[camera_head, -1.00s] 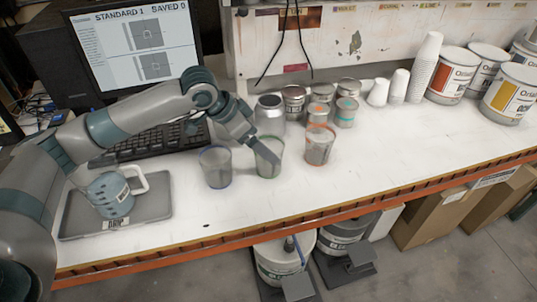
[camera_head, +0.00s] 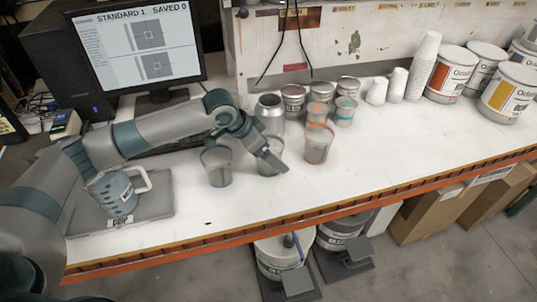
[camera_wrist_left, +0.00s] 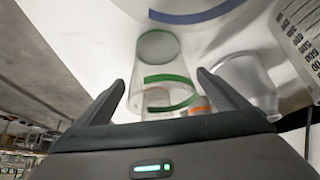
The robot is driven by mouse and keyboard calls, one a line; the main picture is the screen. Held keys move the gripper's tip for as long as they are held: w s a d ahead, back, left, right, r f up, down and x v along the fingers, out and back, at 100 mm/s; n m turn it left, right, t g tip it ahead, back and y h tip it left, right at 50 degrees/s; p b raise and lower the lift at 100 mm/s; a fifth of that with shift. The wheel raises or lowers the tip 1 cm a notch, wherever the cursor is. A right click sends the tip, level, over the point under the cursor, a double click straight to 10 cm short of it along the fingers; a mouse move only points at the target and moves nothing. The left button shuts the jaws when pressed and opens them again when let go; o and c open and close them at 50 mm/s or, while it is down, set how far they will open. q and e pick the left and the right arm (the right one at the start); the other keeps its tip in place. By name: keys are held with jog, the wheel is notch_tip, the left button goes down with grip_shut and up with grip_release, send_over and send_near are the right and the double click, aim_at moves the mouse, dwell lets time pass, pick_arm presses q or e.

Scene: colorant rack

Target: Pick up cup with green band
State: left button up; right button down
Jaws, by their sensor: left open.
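The cup with the green band (camera_head: 267,171) is clear and stands upright on the white bench, partly hidden behind my left gripper (camera_head: 268,153). In the left wrist view the cup (camera_wrist_left: 160,62) lies between the two spread fingers of my left gripper (camera_wrist_left: 160,82), with its green band in the gap. The left gripper is open, and I see no finger clearly pressed on the cup. My right gripper is not in view.
A clear cup with a blue band (camera_head: 217,168) stands close on the left. A cup with an orange band (camera_head: 317,147) stands on the right. Metal cans (camera_head: 270,112) stand behind. A jug (camera_head: 112,193) sits on a grey tray (camera_head: 150,210). The bench front right is clear.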

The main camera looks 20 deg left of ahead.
pick_arm(q)
jog(key=shift+p+x, duration=0.5)
jog(key=shift+x, duration=1.15)
jog(key=shift+a, duration=0.15)
jog(key=c, duration=1.1)
